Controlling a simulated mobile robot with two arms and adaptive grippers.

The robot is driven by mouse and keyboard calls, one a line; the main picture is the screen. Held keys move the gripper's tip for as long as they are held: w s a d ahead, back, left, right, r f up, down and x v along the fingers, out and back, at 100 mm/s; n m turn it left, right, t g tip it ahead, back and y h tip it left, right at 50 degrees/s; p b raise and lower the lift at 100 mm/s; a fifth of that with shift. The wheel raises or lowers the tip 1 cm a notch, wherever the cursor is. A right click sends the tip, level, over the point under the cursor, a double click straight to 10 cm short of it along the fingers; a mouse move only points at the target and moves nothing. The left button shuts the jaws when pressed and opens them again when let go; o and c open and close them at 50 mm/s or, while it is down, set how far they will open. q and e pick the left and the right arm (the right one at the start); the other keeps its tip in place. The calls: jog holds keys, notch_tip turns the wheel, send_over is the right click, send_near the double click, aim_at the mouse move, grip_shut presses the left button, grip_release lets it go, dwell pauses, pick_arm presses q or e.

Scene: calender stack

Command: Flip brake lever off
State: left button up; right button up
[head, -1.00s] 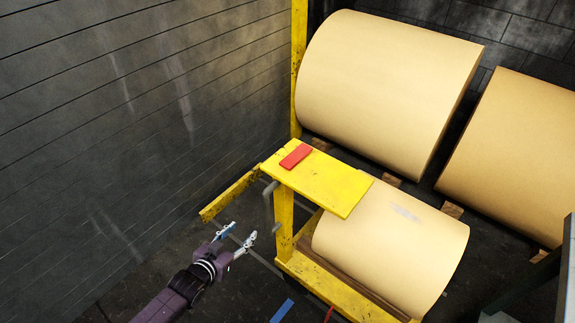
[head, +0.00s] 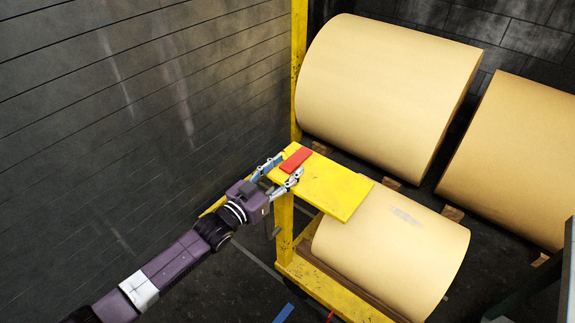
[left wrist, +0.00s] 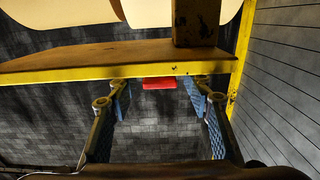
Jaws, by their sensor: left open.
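A red flat piece (head: 295,160), which looks like the brake lever, is at the left end of the yellow plate (head: 335,190). My left gripper (head: 282,171) is open at the plate's left end, with one finger on each side of the red piece's near end. I cannot tell whether they touch. In the left wrist view, the red piece (left wrist: 158,83) shows between the spread fingers, at the yellow edge (left wrist: 60,72). My right gripper is out of view.
A smaller roll (head: 395,245) lies under the plate on a yellow frame (head: 335,290). A yellow post (head: 298,60) rises behind. A dark slatted wall (head: 120,110) fills the left.

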pick_arm(q)
jog(key=shift+w+d, duration=0.3)
jog(key=shift+w, duration=0.1)
jog(key=c, duration=1.1)
jog(key=r+g+y+p, duration=0.1)
jog(key=p, duration=0.4)
jog(key=shift+w+r+g+p, duration=0.1)
jog(key=shift+r+g+p, duration=0.2)
jog(key=shift+c, duration=0.2)
jog(key=shift+f+g+y+p, duration=0.1)
jog(key=shift+g+y+p, duration=0.25)
jog(key=shift+p, duration=0.25)
jog(key=shift+f, duration=0.15)
jog(key=o, duration=1.1)
jog(key=shift+o, duration=0.2)
